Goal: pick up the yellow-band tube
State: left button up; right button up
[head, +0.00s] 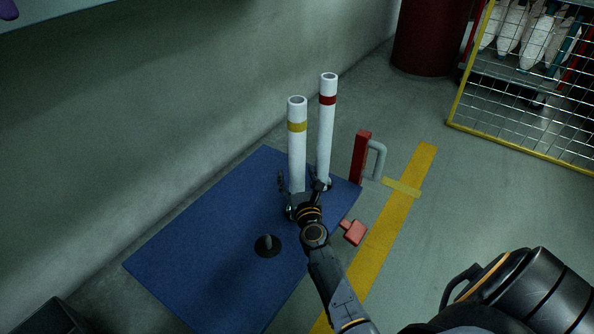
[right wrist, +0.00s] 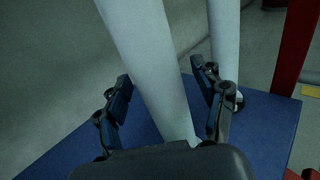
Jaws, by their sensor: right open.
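The yellow-band tube (head: 297,155) is a tall white pipe with a yellow ring near its open top. It stands upright on a blue mat (head: 190,255). My right gripper (head: 299,182) is open low down at this tube, with one finger on each side of it. In the right wrist view the white tube (right wrist: 150,60) passes between the spread fingers (right wrist: 162,75); its band is out of frame, and I cannot tell whether a finger touches it. A red-band tube (head: 325,130) stands close by at the right. My left gripper is not in view.
A black disc with a short peg (head: 267,245) is on the mat. A red block with a grey handle (head: 361,158) and a small pinkish-red piece (head: 354,232) are at the right. A yellow mesh rack (head: 530,90) stands far right; a wall (head: 150,120) runs behind.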

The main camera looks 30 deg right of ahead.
jog(key=c, duration=1.4)
jog(key=shift+r, duration=0.2)
